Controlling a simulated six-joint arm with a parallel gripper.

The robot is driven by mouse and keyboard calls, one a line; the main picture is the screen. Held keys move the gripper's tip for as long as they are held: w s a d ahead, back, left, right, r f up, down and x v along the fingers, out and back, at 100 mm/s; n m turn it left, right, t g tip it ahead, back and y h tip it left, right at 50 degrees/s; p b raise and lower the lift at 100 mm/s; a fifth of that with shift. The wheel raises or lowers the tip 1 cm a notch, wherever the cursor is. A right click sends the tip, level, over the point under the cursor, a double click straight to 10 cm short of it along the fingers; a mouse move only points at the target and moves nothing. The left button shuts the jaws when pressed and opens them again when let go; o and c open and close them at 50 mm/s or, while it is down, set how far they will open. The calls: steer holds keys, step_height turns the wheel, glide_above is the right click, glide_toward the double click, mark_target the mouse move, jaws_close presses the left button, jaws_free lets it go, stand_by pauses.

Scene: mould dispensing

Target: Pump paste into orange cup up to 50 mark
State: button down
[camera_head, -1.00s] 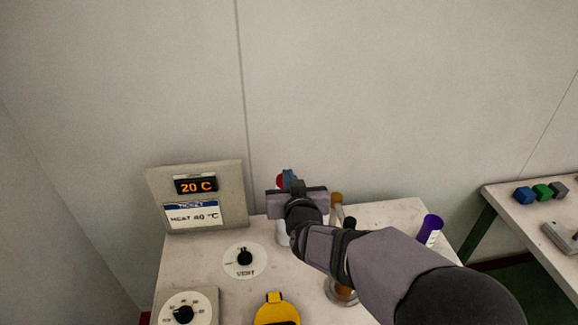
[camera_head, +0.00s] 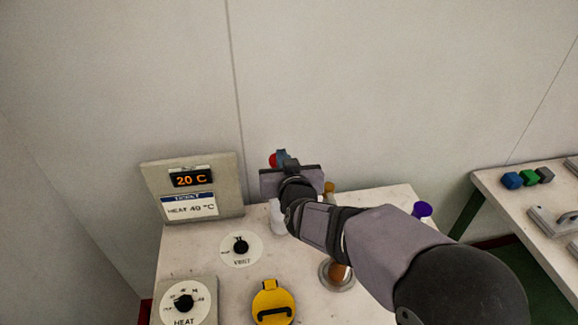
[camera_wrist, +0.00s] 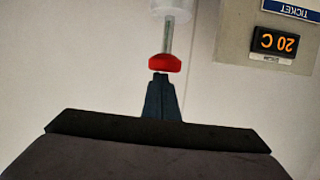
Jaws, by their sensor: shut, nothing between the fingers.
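A pump with a red knob (camera_wrist: 165,64) on a metal rod shows in the wrist view, its pale body (camera_wrist: 172,9) at the top edge. My gripper (camera_wrist: 160,76) is shut and empty, its tips right at the knob; I cannot tell if they touch. In the head view the knob (camera_head: 273,160) shows just left of my gripper (camera_head: 282,156), and part of the white pump body (camera_head: 277,215) shows below. The orange cup (camera_head: 339,272) sits in a round metal ring on the table, partly hidden by my arm. Its marks and paste level cannot be seen.
A display (camera_head: 191,179) reads 20 C above a ticket (camera_head: 190,207) reading HEAT 40 °C. Two dials, a heat dial (camera_head: 184,302) and another (camera_head: 240,246), and a yellow handled part (camera_head: 272,303) lie left. A purple cup (camera_head: 422,209) is right. A side table holds coloured blocks (camera_head: 512,180).

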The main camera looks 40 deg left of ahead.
steer(key=b+v, duration=0.2)
steer(key=v, duration=0.7)
steer(key=shift+s+d+b, duration=0.25)
steer(key=shift+b, duration=0.05)
stand_by(1.4)
steer(key=s+d+f+g+h, duration=0.1)
steer(key=s+f+g+h, duration=0.1)
steer(key=s+f+g, duration=0.7)
steer(key=s+d+f+n+h, duration=0.2)
steer(key=s+d+f+h, duration=0.4)
steer(key=d+f, duration=0.55)
steer(key=w+d+m, duration=0.1)
steer(key=d+m, duration=0.2)
steer(key=d, duration=0.8)
steer(key=w+d+m+g+h, duration=0.1)
steer(key=d+m, duration=0.3)
steer(key=d, duration=0.7)
steer(key=w+d+m+h, duration=0.1)
steer(key=w+d+m, duration=0.2)
steer(key=d, duration=0.8)
steer(key=shift+f+m, duration=0.3)
steer(key=shift+f, duration=0.1)
